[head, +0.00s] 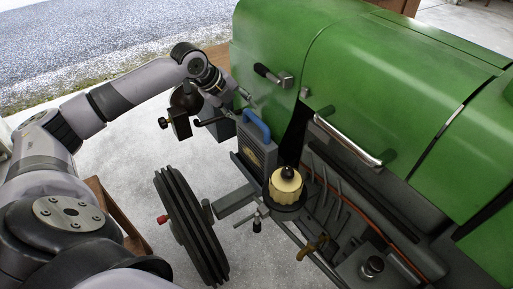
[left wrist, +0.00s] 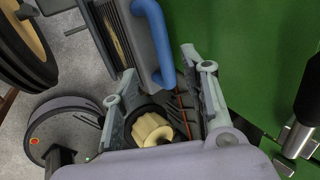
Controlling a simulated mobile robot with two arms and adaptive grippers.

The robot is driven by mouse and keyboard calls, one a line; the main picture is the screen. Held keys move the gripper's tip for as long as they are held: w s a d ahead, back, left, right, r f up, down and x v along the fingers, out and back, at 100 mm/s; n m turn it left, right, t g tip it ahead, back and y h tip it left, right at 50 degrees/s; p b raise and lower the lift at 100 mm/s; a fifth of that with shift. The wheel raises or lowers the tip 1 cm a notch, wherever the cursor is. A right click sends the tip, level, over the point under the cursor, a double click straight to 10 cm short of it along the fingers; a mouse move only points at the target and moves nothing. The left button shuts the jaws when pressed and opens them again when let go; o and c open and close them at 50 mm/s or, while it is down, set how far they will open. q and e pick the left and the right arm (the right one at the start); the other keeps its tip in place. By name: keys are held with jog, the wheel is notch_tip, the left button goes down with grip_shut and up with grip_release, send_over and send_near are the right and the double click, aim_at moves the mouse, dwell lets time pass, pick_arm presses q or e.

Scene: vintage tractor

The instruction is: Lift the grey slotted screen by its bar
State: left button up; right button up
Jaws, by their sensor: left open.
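The grey slotted screen (head: 258,153) stands upright beside the front of the green tractor, with a blue bar (head: 257,124) along its top. The left wrist view shows the screen (left wrist: 116,38) and its blue bar (left wrist: 157,45) at upper middle. My left gripper (head: 246,96) is just above and behind the bar in the head view. In the left wrist view its two fingers (left wrist: 153,78) are spread apart, with the bar's lower end near the gap between them. The gripper is open and empty; I cannot tell whether a finger touches the bar. My right gripper is not in view.
The green hood (head: 370,80) with its chrome handle (head: 347,141) fills the right. A black ribbed wheel (head: 190,222) stands at lower left.

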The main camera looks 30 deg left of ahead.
aim_at(255, 118)
pick_arm(q)
jog(key=x, duration=0.3)
jog(key=shift+w+d+f, duration=0.1)
jog(key=shift+w+f, duration=0.05)
jog(key=shift+w+d+f+p, duration=0.2)
jog(key=shift+w+f+p, duration=0.15)
jog(key=shift+p, duration=0.2)
jog(key=p+x, duration=0.1)
jog(key=x, duration=0.2)
jog(key=shift+w+d+f, duration=0.15)
jog(key=shift+d+f, duration=0.05)
jog(key=shift+d, duration=0.05)
jog(key=shift+w+f, duration=0.2)
jog(key=shift+f, duration=0.15)
jog(key=shift+s, duration=0.1)
jog(key=c, duration=1)
grip_shut()
jog(key=shift+r, duration=0.1)
